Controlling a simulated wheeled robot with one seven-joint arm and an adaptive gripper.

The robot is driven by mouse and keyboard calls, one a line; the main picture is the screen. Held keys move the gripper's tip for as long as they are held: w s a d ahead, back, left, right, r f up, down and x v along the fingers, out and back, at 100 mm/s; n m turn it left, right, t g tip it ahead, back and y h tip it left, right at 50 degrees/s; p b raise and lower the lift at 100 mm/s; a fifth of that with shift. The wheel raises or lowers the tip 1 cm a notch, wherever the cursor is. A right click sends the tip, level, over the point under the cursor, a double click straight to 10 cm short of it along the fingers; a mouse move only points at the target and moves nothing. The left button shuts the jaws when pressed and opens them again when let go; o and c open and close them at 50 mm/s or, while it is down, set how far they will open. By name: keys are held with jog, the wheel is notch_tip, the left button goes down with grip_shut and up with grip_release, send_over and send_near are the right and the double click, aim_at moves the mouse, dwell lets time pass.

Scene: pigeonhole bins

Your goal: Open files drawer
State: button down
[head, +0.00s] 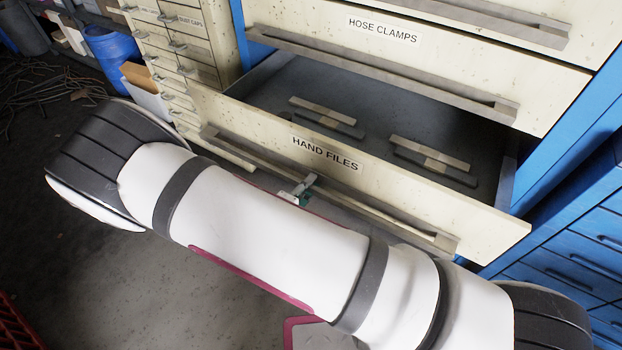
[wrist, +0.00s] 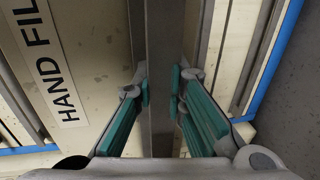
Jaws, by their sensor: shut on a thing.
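The drawer (head: 380,190) labelled HAND FILES is pulled out of the cream cabinet, and its inside shows. Several flat bars lie on its dark floor. Its long metal handle (head: 385,215) runs across the front below the label. My gripper (head: 298,190) is at the middle of this handle, mostly hidden by my arm in the head view. In the wrist view my gripper (wrist: 160,90) has its teal finger pads on either side of the handle bar (wrist: 162,75), shut on it. The HAND FILES label (wrist: 52,70) is at the left there.
The HOSE CLAMPS drawer (head: 440,65) above is shut. Small drawers (head: 180,45) stand to the left, and blue drawers (head: 570,260) to the right. A blue bin (head: 112,52) and cables lie at the far left. Bare floor (head: 130,290) shows below my arm.

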jog(key=c, duration=1.9)
grip_release()
jog(key=v, duration=1.2)
jog(key=shift+w+a, duration=0.1)
